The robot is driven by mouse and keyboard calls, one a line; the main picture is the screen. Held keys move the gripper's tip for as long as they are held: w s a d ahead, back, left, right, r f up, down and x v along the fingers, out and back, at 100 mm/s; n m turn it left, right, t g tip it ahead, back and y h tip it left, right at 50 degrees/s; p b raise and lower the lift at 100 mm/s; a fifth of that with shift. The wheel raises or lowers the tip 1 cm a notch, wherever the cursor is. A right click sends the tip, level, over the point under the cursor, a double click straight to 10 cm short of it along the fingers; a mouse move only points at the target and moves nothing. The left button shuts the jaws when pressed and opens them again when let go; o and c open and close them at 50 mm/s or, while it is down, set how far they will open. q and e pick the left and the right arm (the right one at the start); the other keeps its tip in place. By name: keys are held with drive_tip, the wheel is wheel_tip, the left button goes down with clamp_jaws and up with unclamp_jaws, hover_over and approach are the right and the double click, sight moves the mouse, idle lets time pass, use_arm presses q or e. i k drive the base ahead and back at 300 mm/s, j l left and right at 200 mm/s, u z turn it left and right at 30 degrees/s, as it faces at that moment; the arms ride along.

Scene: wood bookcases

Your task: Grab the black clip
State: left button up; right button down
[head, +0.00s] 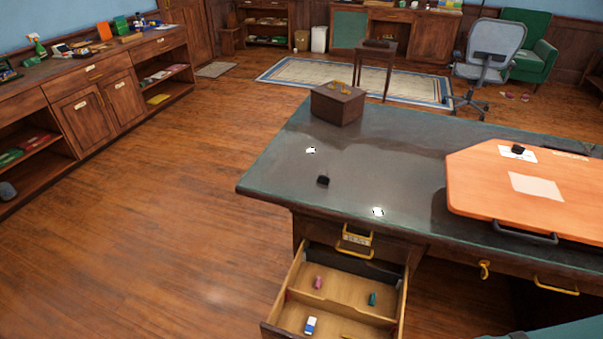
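A small black object (323,180), perhaps the black clip, lies on the dark desktop (400,140) near its left end. A second small black object (518,149) lies on a white paper on the orange board (470,185) at the right. It could also be a clip; both are too small to tell for sure. Neither of my grippers shows in the head view.
A drawer (345,288) below the desktop stands open with several small items in it. A brown box (338,103) sits at the desk's back left corner. Two small white items (311,150) (378,211) lie near the black object. The wooden floor (170,210) left of the desk is clear.

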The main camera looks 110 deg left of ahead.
sight(322, 180)
drive_tip(key=k+l+z, duration=0.1)
drive_tip(key=k+z, duration=0.15)
drive_tip(key=k, duration=0.7)
drive_tip(key=k+z, duration=1.65)
drive_tip(key=z, duration=0.15)
drive_tip(key=k+j, duration=0.1)
drive_tip(key=k, duration=0.5)
drive_tip(key=u, duration=0.05)
